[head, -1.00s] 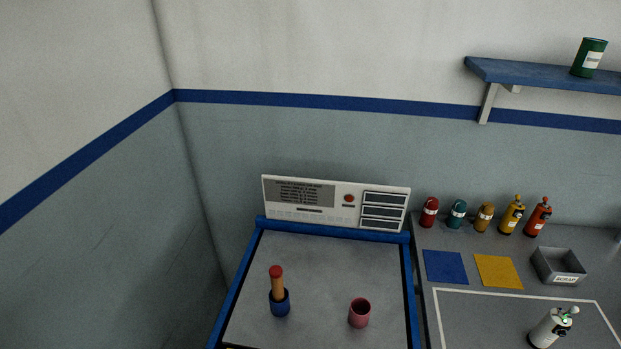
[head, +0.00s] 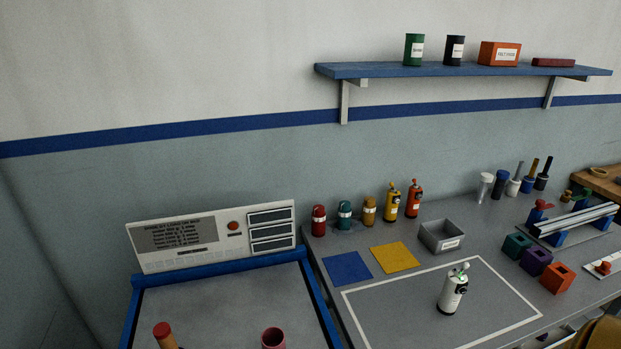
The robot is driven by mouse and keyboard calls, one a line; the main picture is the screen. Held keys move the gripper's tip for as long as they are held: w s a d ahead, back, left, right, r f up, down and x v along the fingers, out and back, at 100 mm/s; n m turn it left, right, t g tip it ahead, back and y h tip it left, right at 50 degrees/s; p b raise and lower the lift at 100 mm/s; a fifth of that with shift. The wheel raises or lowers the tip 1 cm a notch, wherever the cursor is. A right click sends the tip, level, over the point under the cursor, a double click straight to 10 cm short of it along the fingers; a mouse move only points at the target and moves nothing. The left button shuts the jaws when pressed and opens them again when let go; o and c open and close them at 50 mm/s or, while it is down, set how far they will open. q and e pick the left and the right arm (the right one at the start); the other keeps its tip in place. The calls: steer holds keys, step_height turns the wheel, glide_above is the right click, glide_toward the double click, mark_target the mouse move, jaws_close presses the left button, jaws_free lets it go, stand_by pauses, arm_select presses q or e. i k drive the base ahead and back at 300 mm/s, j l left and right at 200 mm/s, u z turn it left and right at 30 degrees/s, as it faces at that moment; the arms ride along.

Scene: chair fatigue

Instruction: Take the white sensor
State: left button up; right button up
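A white cylinder (head: 453,291) with a dark label and a green-tipped top stands upright inside a white-outlined rectangle on the grey bench (head: 405,325). It looks like the white sensor, but I cannot read its label. Nothing touches it. Neither of my grippers shows in the head view.
A grey open bin (head: 442,236), blue mat (head: 347,268) and yellow mat (head: 395,257) lie behind it. Colored bottles stand along the wall. Colored blocks (head: 557,278) and a rail fixture (head: 573,222) are right. A blue-edged table (head: 225,308) is left; a shelf (head: 460,70) hangs above.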

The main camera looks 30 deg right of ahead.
mark_target(450, 296)
steer(key=z, duration=2.15)
